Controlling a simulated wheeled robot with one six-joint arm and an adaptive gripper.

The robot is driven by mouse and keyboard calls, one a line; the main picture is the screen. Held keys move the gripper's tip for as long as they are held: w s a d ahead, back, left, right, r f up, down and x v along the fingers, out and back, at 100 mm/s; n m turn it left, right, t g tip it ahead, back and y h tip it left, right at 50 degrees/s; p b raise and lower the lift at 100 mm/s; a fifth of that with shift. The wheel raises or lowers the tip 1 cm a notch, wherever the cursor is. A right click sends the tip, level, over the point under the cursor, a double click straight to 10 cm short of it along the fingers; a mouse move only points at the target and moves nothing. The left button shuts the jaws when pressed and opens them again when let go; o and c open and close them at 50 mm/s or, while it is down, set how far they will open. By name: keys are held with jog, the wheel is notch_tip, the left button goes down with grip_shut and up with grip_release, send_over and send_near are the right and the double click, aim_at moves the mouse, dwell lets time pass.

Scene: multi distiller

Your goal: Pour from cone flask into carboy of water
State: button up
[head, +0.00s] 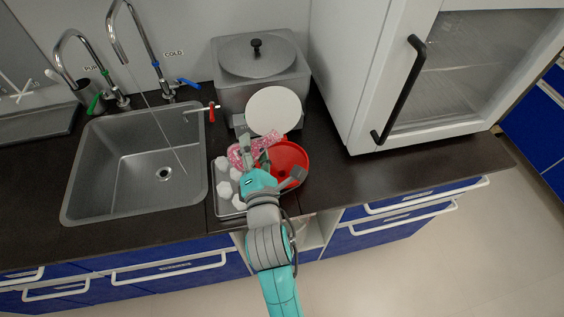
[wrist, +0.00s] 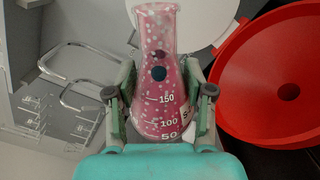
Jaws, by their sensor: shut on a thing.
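My gripper (head: 256,152) is shut on the cone flask (wrist: 158,108), with one finger on each side of its body. The flask is clear with graduation marks, and looks pink with white speckles. Its open mouth is at the top of the wrist view. In the head view the flask (head: 239,156) is partly hidden by my gripper and appears tilted. A wide red funnel-like dish (head: 293,160) with a dark centre is right beside my gripper; it also shows in the wrist view (wrist: 262,78). I cannot make out a carboy; anything under the red dish is hidden.
A metal lidded tank (head: 260,82) and a white round disc (head: 273,111) stand behind. A tray with white pieces (head: 229,204) is at left of my gripper, then the sink (head: 140,150) with taps. A white cabinet (head: 362,70) is at right; the counter (head: 400,165) before it is clear.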

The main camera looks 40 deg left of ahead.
jog(key=shift+s+a+f+m+p, duration=0.1)
jog(key=shift+f+m+p, duration=0.15)
jog(key=shift+m, duration=0.6)
jog(key=shift+s+a+f+m+p, duration=0.1)
jog(key=shift+f+m, duration=0.15)
jog(key=shift+m, duration=0.6)
dwell(0.4)
jog(key=shift+w+d+r+m, duration=0.1)
jog(key=shift+r+m, duration=0.4)
jog(key=shift+m, duration=0.4)
jog(key=shift+w+d+f+m+p, duration=0.1)
jog(key=shift+f+m+p, duration=0.15)
jog(key=shift+m, duration=0.4)
jog(key=shift+w+d+f+m+p, duration=0.1)
jog(key=shift+f+m+p, duration=0.1)
jog(key=shift+m, duration=0.45)
dwell(3.7)
